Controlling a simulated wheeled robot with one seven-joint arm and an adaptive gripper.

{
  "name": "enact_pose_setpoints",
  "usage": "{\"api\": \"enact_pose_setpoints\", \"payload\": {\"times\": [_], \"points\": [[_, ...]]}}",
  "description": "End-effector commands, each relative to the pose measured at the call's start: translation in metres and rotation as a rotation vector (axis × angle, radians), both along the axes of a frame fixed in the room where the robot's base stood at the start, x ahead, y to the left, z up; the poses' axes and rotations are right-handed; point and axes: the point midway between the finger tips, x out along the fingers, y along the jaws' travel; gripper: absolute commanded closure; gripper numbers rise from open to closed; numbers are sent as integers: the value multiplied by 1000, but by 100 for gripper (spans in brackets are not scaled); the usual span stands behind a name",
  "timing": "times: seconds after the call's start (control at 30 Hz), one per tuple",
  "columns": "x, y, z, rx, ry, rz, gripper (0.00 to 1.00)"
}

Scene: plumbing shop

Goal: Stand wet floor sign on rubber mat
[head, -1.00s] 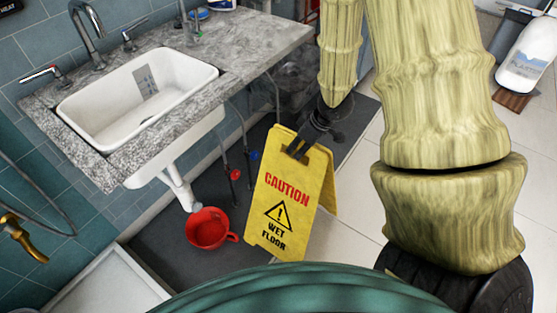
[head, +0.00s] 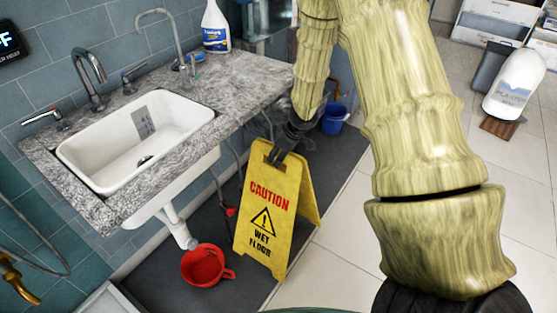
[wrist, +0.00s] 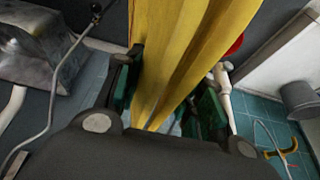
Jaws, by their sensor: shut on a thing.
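The yellow wet floor sign (head: 265,225) stands roughly upright, its two panels spread apart, in front of the sink counter. My gripper (head: 282,150) is shut on its top edge. In the wrist view the sign (wrist: 172,70) runs between the two fingers of my gripper (wrist: 168,95). The dark grey rubber mat (head: 165,278) lies on the floor under the sink. In the head view the sign appears over the mat's right edge. I cannot tell whether its feet touch the mat.
A red bucket (head: 205,265) is on the mat, close left of the sign. The sink counter (head: 245,75) and drain pipe (head: 180,228) are to the left. A blue bucket (head: 335,118) stands behind.

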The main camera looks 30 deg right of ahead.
Motion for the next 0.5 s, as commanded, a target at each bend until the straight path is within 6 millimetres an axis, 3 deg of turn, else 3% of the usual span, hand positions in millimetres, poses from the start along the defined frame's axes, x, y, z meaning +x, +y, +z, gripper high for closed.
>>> {"api": "enact_pose_setpoints", "payload": {"times": [0.23, 0.5], "points": [[10, -2, 0, 0, 0, 0, 100], [9, -2, -30, 2, 0, -2, 100]]}}
